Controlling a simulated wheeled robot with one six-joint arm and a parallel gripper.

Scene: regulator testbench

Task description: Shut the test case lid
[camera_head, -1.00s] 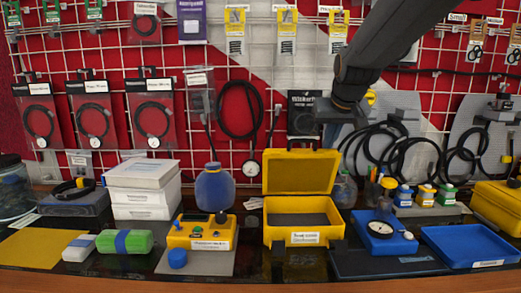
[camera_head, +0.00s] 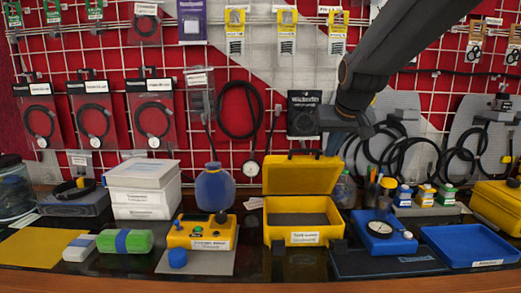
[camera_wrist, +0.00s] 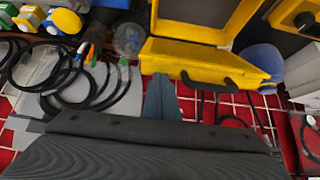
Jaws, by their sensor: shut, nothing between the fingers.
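The yellow test case (camera_head: 268,236) stands open near the middle of the bench, with a white label on its front. Its lid (camera_head: 300,176) is raised at the back and looks tilted. In the wrist view a yellow lid panel (camera_wrist: 200,62) with a black handle crosses the upper middle, and the case's yellow rim shows above it. My gripper (camera_head: 333,144) is shut and empty at the lid's upper right corner. In the wrist view its blue-grey fingers (camera_wrist: 161,92) reach up to the lid's edge. I cannot tell whether they touch it.
A blue tray with a gauge (camera_head: 384,232) stands right of the case, with small bottles (camera_head: 403,196) behind it. A yellow device (camera_head: 203,232) and a blue jar (camera_head: 215,188) stand left. Coiled black cables (camera_head: 385,150) hang behind, near my arm.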

